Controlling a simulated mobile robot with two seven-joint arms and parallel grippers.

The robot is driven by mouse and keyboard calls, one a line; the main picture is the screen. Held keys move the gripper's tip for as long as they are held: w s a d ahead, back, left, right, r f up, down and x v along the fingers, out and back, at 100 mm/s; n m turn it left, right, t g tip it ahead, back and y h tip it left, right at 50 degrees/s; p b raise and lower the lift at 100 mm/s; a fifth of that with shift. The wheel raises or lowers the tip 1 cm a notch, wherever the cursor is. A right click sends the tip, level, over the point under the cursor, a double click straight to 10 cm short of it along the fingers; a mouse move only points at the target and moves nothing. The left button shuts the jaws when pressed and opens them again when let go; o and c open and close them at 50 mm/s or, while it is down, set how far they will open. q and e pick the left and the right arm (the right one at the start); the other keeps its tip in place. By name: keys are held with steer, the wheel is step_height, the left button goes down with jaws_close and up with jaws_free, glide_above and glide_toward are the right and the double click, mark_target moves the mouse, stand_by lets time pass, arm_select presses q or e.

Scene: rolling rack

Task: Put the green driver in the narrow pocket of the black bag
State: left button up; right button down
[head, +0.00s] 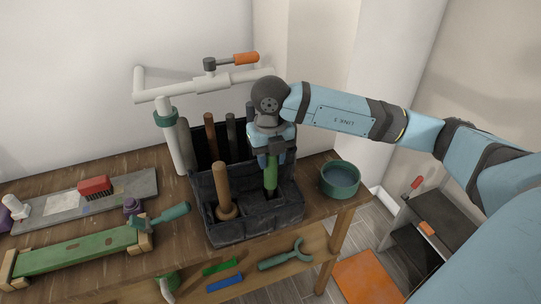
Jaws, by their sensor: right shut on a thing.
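The black bag (231,233) stands on the wooden bench, with several handles upright in it. The green driver (271,174) is upright at the bag's front right, its handle showing and its lower end hidden by the bag. My right gripper (271,154) is shut on the top of the green driver, pointing down over the bag. Whether the driver's tip touches the bottom of the pocket cannot be seen. A wooden handle (223,186) stands in the bag to the left of the driver. My left gripper is not in view.
A teal bowl (340,180) sits right of the bag near the bench edge. A white pipe stand with a valve (180,140) rises behind the bag. A green board (75,251) and a grey plate with a red brush (95,187) lie at left. Tools lie on the lower shelf.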

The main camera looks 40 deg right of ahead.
steer(key=shift+f, duration=0.15)
steer(key=c, duration=0.8)
jaws_free()
steer(key=shift+o, duration=0.2)
step_height(320, 180, up, 12)
steer(key=b, duration=0.1)
steer(key=shift+r+b, duration=0.2)
steer(key=shift+b, duration=0.1)
